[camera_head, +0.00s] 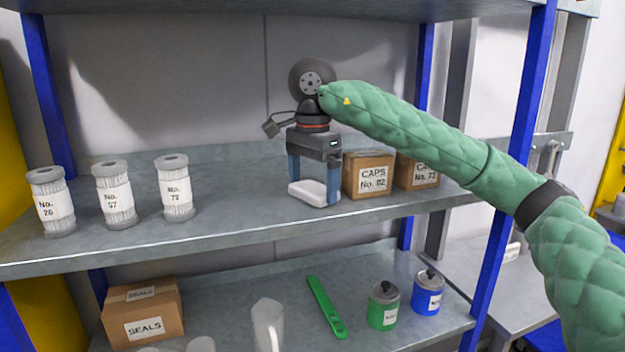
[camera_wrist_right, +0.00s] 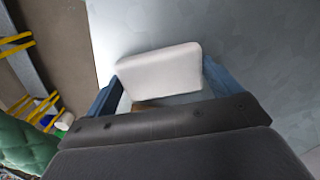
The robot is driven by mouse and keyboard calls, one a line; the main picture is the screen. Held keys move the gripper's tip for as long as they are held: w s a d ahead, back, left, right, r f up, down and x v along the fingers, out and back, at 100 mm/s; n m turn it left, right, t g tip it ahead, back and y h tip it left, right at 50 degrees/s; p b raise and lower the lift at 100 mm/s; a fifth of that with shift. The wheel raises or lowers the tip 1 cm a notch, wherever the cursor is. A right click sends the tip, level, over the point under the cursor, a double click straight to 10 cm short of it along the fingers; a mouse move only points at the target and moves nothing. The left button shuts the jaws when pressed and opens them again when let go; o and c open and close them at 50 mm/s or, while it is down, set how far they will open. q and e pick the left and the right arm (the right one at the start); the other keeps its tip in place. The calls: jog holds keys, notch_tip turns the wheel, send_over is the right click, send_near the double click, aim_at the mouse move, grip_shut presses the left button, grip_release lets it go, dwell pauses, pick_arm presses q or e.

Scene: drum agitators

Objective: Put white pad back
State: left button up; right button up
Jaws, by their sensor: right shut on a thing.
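The white pad (camera_head: 312,194) is a small rounded block at the upper shelf (camera_head: 235,208), near the shelf's front edge. My right gripper (camera_head: 314,187) points down with its two blue fingers on either side of the pad and is shut on it. The pad sits low at the shelf surface; I cannot tell whether its underside touches. In the right wrist view the white pad (camera_wrist_right: 160,72) lies between the blue fingers, slightly tilted in the picture. My left gripper is not in view.
A caps box (camera_head: 368,175) stands just right of the gripper, with another caps box (camera_head: 417,172) beside it. Three white spools, one of them labelled 57 (camera_head: 116,195), stand at the left. The shelf between spools and gripper is clear. A blue post (camera_head: 512,150) rises at the right.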

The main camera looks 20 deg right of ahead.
jog(key=o, duration=0.6)
